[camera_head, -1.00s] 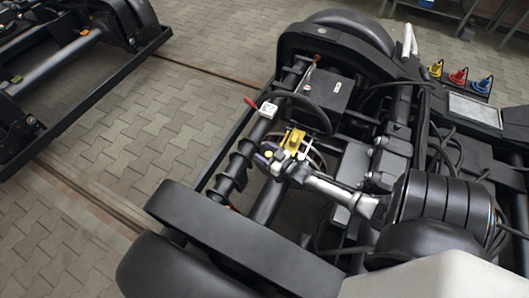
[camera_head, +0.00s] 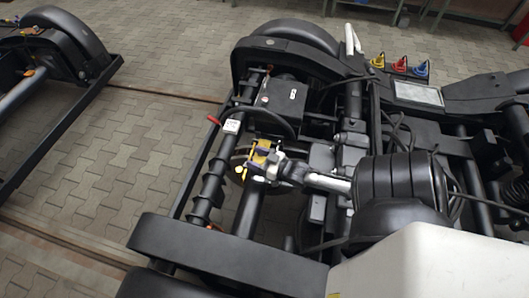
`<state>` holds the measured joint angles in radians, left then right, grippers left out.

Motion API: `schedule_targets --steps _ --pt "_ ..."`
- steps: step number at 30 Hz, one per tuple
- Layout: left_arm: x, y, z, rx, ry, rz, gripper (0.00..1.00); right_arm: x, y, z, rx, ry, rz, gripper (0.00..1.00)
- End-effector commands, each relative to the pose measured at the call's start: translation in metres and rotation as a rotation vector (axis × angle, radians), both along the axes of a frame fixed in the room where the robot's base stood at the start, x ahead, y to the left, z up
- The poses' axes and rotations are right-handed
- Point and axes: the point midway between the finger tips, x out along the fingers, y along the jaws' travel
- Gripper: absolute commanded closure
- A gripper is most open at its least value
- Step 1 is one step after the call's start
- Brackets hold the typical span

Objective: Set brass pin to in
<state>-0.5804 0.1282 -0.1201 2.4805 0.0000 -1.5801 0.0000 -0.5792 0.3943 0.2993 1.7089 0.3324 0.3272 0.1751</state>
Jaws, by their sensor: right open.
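A yellow bracket-like part (camera_head: 259,157) sits in the middle of the near bogie. A small yellow knob (camera_head: 239,170), which may be the end of the brass pin, shows just left of it. I cannot tell whether the pin is in or out. My right gripper (camera_head: 257,167) comes in from the right and is open at the yellow part, partly covering it. Whether its fingers touch the part or the knob is too small to tell. My left gripper is not in view.
A white-tagged fitting (camera_head: 231,126) with a red handle (camera_head: 214,120) is up-left of the gripper. A dark beam (camera_head: 215,245) crosses in front. Blue, red and yellow connectors (camera_head: 400,65) stand at the back right. Another bogie (camera_head: 50,95) is at left, with clear paving between.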

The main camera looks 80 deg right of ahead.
Motion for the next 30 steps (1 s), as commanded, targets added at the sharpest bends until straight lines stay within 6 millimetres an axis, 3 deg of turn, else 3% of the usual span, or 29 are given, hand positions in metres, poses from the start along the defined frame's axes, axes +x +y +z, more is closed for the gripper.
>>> schedule_targets --steps 9,22,26,30 --pt "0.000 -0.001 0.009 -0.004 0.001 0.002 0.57 -0.026 -0.004 0.017 0.000 0.000 0.000 0.41" --pt "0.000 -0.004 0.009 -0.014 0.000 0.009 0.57 -0.029 -0.005 0.018 0.000 -0.001 0.000 0.41" --pt "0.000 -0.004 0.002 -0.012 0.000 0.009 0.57 -0.015 -0.004 0.018 0.003 -0.036 -0.002 0.41" --pt "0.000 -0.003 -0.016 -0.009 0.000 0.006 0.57 0.015 0.003 0.016 0.053 -0.137 -0.049 0.41"
